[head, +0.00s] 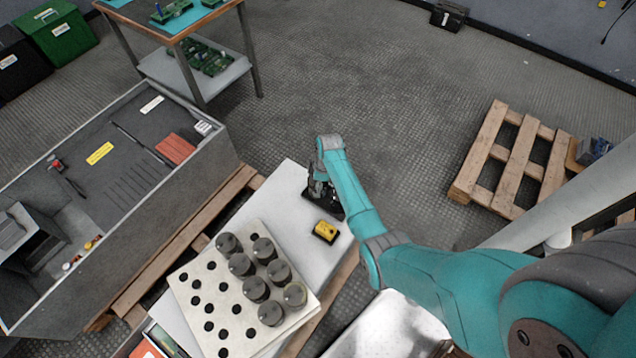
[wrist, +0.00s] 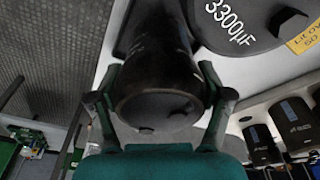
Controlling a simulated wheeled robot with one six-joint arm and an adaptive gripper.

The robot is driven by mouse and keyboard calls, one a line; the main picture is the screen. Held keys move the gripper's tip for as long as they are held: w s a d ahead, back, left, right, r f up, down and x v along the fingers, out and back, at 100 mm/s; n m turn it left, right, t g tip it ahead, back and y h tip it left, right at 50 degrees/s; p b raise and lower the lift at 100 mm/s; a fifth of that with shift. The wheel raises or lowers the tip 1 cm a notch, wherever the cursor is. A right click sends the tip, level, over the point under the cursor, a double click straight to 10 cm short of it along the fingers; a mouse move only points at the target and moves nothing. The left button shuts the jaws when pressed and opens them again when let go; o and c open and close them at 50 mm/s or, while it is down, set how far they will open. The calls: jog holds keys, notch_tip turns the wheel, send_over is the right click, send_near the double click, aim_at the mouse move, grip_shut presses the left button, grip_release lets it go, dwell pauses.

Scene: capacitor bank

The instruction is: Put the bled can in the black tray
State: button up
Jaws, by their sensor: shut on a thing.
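My gripper (head: 321,184) is at the far end of the pale bench, over or at the black tray (head: 338,213). In the wrist view its fingers (wrist: 160,106) are shut on a dark cylindrical can (wrist: 158,78), one on each side, with the can's end and small terminals showing. In the head view the held can is hard to pick out from the dark gripper and tray. I cannot tell whether the can touches the tray floor. A large dark round face marked "3300µF" (wrist: 236,14), with a yellow label, is beside the held can in the wrist view.
A yellow and black device (head: 326,231) lies on the bench near the tray. A white rack (head: 190,291) holds several dark cans (head: 256,289) and has empty holes. A grey cabinet (head: 215,160) stands on a pallet at left. Another wooden pallet (head: 515,165) lies at right.

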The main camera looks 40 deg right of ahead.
jog(key=shift+f, duration=0.55)
dwell(0.9)
jog(key=o, duration=1.6)
jog(key=shift+r, duration=0.1)
jog(key=r, duration=0.4)
jog(key=s+r, duration=0.1)
jog(key=r, duration=0.2)
jog(key=d+r, duration=0.1)
jog(key=r, duration=0.3)
jog(key=shift+s+d+r, duration=0.1)
jog(key=shift+s+r, duration=0.05)
jog(key=shift+r, duration=0.2)
